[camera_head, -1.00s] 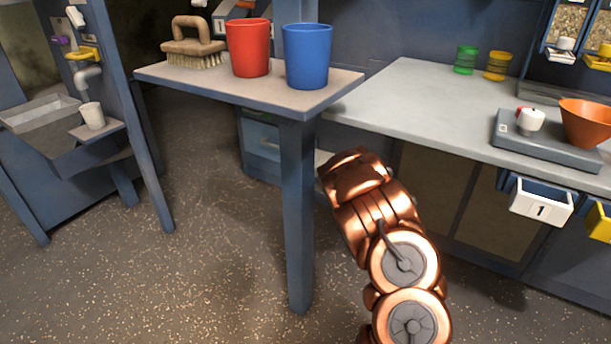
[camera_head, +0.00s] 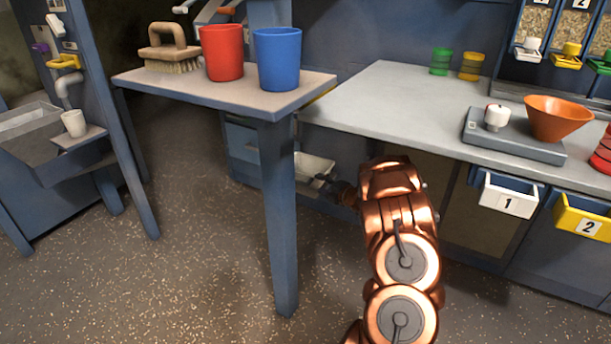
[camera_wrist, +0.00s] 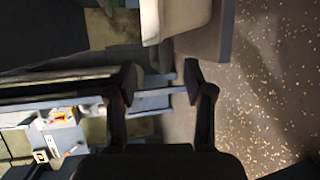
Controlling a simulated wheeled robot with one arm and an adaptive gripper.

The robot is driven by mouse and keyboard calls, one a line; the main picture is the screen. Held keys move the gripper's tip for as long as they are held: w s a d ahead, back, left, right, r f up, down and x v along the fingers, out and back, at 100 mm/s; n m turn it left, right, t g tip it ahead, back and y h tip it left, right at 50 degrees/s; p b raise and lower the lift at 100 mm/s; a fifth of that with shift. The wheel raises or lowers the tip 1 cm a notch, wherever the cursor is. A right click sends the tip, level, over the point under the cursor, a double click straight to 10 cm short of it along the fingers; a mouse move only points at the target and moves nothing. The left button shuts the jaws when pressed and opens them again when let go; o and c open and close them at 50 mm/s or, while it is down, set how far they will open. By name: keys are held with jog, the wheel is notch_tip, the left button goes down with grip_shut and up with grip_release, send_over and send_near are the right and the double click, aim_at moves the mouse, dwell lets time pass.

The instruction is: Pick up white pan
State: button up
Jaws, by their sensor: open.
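A white pan (camera_head: 314,165) sits low beneath the workbench, just right of the table's blue leg, partly hidden by that leg. What looks like the same pan shows as a cream, rounded body at the top of the wrist view (camera_wrist: 186,16), cut off by the frame edge. My gripper (camera_wrist: 161,77) is open, with its two dark fingers apart and nothing between them. The pan lies beyond the fingertips, apart from them. In the head view my copper arm reaches down toward the pan, and the gripper is small, dark and mostly hidden.
The small table (camera_head: 220,93) carries a red bucket (camera_head: 222,52), a blue bucket (camera_head: 277,60) and a brush (camera_head: 170,48). The workbench (camera_head: 385,105) holds a scale (camera_head: 512,137) and an orange bowl (camera_head: 556,117). Numbered bins (camera_head: 508,196) hang at its front. The floor is clear.

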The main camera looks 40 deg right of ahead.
aim_at(312, 180)
jog(key=shift+d+p+x, duration=0.1)
jog(key=shift+p+x, duration=0.4)
jog(key=shift+x, duration=0.85)
jog(key=shift+d+p+x, duration=0.15)
jog(key=shift+p+x, duration=0.3)
jog(key=shift+x, duration=0.9)
jog(key=shift+f, duration=0.15)
jog(key=shift+s, duration=0.1)
grip_shut()
